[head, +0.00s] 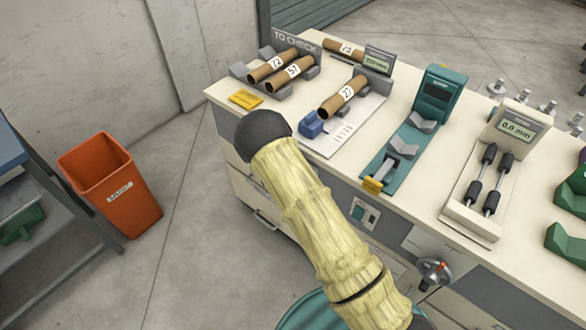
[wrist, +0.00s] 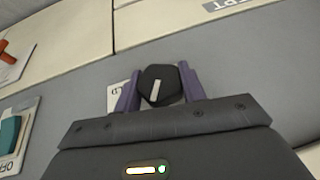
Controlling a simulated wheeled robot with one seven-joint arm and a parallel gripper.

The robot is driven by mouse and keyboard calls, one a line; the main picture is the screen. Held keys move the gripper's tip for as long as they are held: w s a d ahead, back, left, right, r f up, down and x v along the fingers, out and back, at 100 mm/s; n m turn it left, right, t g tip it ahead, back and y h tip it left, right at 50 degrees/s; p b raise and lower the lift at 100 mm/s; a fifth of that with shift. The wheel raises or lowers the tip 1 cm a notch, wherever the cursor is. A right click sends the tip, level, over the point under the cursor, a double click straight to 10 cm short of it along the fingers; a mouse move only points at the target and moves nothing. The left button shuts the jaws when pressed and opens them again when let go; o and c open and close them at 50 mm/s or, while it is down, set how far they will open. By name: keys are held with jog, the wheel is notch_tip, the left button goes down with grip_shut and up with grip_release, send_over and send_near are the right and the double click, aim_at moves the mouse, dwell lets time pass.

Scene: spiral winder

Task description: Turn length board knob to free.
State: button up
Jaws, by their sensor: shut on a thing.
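The black knob (wrist: 160,84), with a white pointer line, sits between the two purple fingers of my gripper (wrist: 158,90) in the wrist view. The fingers are shut on its sides. The pointer line runs nearly up and down in that picture, with a slight tilt. A white label (wrist: 115,97) beside the knob is mostly covered by the left finger; only the end of a word, perhaps "LD", shows. I cannot read a "free" mark. In the head view, my arm hides the gripper and I cannot pick out the knob.
A teal switch (wrist: 10,131) marked OFF and a red lever (wrist: 5,50) are at the left in the wrist view. The bench top (head: 410,205) carries tubes, a teal fixture (head: 436,95) and a gauge reading 0.0 mm (head: 515,127). An orange bin (head: 108,185) stands on open floor.

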jog(key=shift+f+n+g+h, duration=0.15)
jog(key=shift+n+g+h, duration=0.15)
jog(key=shift+g+h, duration=0.4)
jog(key=shift+f+g+h+b, duration=0.1)
jog(key=shift+g+h+b, duration=0.25)
jog(key=shift+h, duration=0.25)
jog(key=shift+g+h+b, duration=0.25)
jog(key=shift+h+b, duration=0.15)
jog(key=shift+b, duration=0.1)
jog(key=shift+s+n+g+h+b, duration=0.1)
jog(key=shift+n+g+h+b, duration=0.2)
jog(key=shift+b, duration=0.1)
jog(key=o, duration=1)
jog(key=shift+c, duration=0.2)
jog(key=shift+r, duration=0.2)
